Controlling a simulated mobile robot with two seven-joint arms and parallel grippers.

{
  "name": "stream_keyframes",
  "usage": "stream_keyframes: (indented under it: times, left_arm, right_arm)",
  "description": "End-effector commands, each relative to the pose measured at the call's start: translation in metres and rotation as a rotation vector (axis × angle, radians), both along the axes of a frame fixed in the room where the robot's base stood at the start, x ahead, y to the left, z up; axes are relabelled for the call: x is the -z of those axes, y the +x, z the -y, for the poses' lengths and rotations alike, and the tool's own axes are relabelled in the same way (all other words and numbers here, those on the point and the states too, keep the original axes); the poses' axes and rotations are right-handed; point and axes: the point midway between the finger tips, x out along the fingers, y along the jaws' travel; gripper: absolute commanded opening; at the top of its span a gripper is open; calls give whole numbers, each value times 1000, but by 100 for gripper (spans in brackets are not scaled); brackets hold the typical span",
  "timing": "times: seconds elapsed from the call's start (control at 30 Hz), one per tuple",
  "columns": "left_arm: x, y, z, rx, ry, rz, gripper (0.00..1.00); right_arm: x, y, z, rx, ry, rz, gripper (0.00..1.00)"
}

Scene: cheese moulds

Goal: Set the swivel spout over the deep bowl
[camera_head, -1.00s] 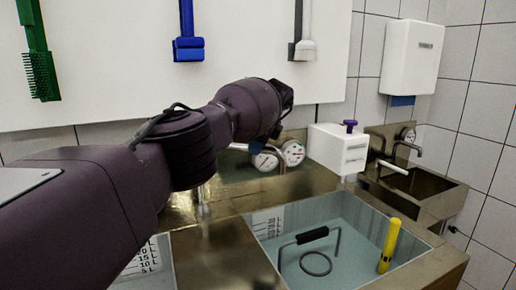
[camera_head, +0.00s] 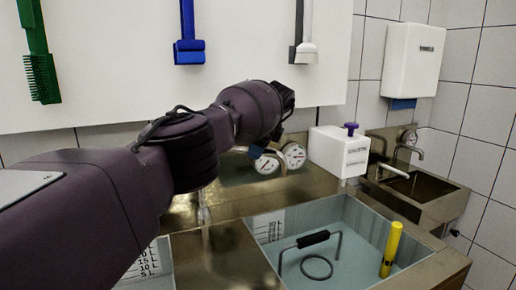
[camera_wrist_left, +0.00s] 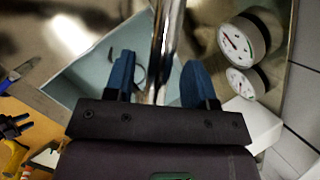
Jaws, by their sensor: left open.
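The swivel spout shows in the wrist view as a shiny chrome pipe (camera_wrist_left: 168,35) running between the two blue fingers of my left gripper (camera_wrist_left: 159,82). The fingers are apart, with a gap on the right side of the pipe. A chrome outlet (camera_head: 204,207) hangs near the divider between two bowls. The right bowl (camera_head: 385,230) is wide open to view; the left bowl (camera_head: 150,262) is largely behind my arm. I cannot tell which is deeper.
Two round gauges (camera_head: 280,158) sit close to the gripper, and also show in the wrist view (camera_wrist_left: 241,45). A white box with a purple knob (camera_head: 340,150) stands right of them. The right bowl contains a black-handled wire tool (camera_head: 313,239) and a yellow stick (camera_head: 391,249).

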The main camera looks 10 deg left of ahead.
Motion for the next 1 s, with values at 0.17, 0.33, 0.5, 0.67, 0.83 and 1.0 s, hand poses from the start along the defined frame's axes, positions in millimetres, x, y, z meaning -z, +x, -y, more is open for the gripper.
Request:
stream_keyframes:
  times: [0.17,0.33,0.5,0.67,0.83,1.0]
  left_arm:
    - [-22,-4,8,1,1,4,51]
    - [-50,-11,20,2,1,5,51]
    - [-73,-17,30,2,-1,2,51]
    - [-88,-21,36,0,0,1,51]
    - [-95,-23,39,0,0,1,51]
    - [-97,-23,39,1,-1,1,51]
  right_arm:
    - [-4,1,1,-2,-2,6,43]
    - [-6,2,1,-2,-3,8,43]
    - [-2,0,1,-3,-4,4,43]
    - [2,-1,1,-3,-4,-2,43]
    - [-1,1,1,-3,-4,5,43]
    - [-3,2,1,-4,-4,9,43]
